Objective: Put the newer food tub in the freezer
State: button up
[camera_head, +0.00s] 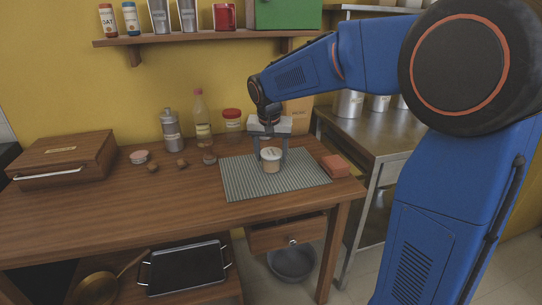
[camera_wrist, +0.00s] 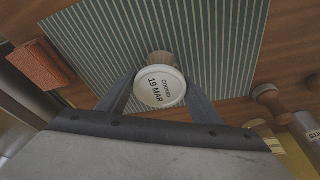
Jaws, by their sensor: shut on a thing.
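A small round food tub (camera_head: 271,160) with a whitish lid is between the fingers of my gripper (camera_head: 271,158), over the striped mat. In the wrist view the tub's lid (camera_wrist: 160,87) reads "COOKED 19 MAR". My gripper (camera_wrist: 160,95) is shut on this tub, one finger on each side. Whether the tub touches the mat is hard to tell. A second small round container (camera_head: 139,157) with a pinkish lid stands on the left of the table; its label is too small to read. No freezer is identifiable in view.
The striped mat (camera_head: 240,180) lies on the wooden table, with a reddish block (camera_head: 335,166) at its right. A wooden box (camera_head: 62,160) stands far left. A bottle (camera_head: 202,120), a steel canister (camera_head: 171,130) and a red-lidded jar (camera_head: 232,120) stand behind. The front left tabletop is clear.

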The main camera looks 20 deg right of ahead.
jog(key=shift+d+f, duration=0.1)
jog(key=shift+f, duration=0.1)
jog(key=o, duration=1.2)
jog(key=shift+r, duration=0.1)
jog(key=v, duration=1.2)
jog(key=s+d+f+n, duration=0.1)
jog(key=s+f, duration=0.3)
jog(key=s, duration=0.6)
jog(key=s+d+f+n+t+y, duration=0.1)
jog(key=s+d+f, duration=0.3)
jog(key=s, duration=0.7)
jog(key=s+d+f+n, duration=0.2)
jog(key=s+f, duration=0.3)
jog(key=s, duration=0.6)
jog(key=shift+s+d+f+n+t, duration=0.1)
jog(key=shift+s+d+n+t, duration=0.05)
jog(key=shift+d+n+t, duration=0.25)
jog(key=shift+s+f, duration=0.3)
jog(key=shift+c, duration=0.6)
